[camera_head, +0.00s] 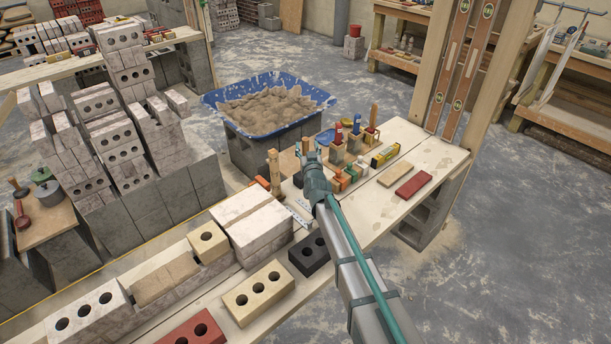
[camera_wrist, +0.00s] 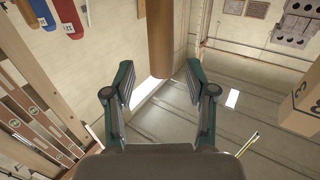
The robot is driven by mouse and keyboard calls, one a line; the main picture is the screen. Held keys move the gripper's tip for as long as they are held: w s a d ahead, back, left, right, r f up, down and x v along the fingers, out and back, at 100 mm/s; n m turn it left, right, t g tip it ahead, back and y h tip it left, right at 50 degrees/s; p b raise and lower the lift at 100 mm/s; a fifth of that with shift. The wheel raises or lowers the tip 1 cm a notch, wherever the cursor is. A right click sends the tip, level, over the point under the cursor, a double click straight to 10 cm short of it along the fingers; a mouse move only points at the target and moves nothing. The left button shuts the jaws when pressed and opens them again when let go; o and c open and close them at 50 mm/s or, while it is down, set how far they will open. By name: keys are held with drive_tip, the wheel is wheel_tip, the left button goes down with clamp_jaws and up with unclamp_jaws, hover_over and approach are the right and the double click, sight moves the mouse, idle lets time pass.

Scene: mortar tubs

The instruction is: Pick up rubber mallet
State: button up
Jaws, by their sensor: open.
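In the head view my gripper (camera_head: 307,156) is over the plank bench, among the tools. A dark block (camera_head: 298,180) just left of it may be the mallet's head, but my gripper partly covers this spot. An upright wooden-handled tool (camera_head: 274,172) stands further left.
Holders with coloured-handled tools (camera_head: 339,145) stand right of my gripper. A red brick (camera_head: 413,185) lies further right, and a black holed brick (camera_head: 310,253) nearer. Pale blocks (camera_head: 260,232) lie front left. A blue mortar tub (camera_head: 268,103) stands behind. Tall timber posts rise at right.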

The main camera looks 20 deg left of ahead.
sight(306, 144)
drive_tip(key=x, duration=0.3)
drive_tip(key=shift+w+a+p, duration=0.25)
drive_tip(key=shift+w+p, duration=0.05)
clamp_jaws()
